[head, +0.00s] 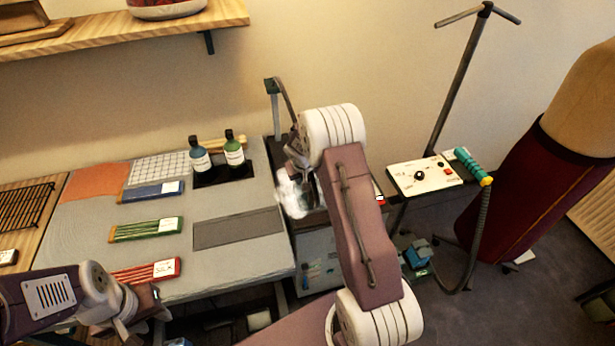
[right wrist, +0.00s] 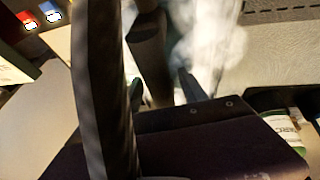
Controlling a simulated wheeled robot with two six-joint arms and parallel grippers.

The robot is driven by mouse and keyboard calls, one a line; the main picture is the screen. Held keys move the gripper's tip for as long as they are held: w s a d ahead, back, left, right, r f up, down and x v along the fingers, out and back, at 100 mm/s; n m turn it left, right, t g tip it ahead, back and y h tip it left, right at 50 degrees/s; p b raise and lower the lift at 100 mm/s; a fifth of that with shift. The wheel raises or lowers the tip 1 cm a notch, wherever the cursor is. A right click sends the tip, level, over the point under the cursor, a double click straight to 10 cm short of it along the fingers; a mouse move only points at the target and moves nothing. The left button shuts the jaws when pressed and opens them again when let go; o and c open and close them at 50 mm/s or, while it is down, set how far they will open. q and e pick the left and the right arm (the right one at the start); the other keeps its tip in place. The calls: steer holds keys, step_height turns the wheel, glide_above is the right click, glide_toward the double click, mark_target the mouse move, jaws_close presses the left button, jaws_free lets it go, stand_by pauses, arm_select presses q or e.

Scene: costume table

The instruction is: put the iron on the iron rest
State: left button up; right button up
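My right gripper (head: 298,165) points down at the right end of the worktable, mostly hidden behind its own arm. White steam-like puffs (head: 291,194) show just below it, and white puffs (right wrist: 205,40) also fill the top of the right wrist view. A dark upright piece (right wrist: 148,55) stands by the fingers there; I cannot tell if it is part of the iron or if it is gripped. I cannot clearly make out the iron or the iron rest. My left gripper (head: 142,314) is at the table's front left, fingers apart and empty.
The grey worktable (head: 215,278) holds two bottles on a black tray (head: 233,176), colored packets (head: 146,229) and a grey strip (head: 238,229). At right are a control box (head: 424,175), a teal-handled hose (head: 473,166) and a dress form (head: 535,190). A shelf (head: 110,28) overhangs the upper left.

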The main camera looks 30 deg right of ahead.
steer(key=shift+r, duration=0.45)
steer(key=v, duration=1.1)
steer(key=s+a+f+n+g+y, duration=0.1)
steer(key=s+a, duration=0.5)
steer(key=s, duration=0.5)
steer(key=s+a+f+n+g+y, duration=0.1)
steer(key=s+a+f+y, duration=0.1)
steer(key=s+a, duration=0.4)
steer(key=s, duration=0.5)
steer(key=shift+a+f+g, duration=0.2)
steer(key=shift+g, duration=0.1)
steer(key=shift+s, duration=0.15)
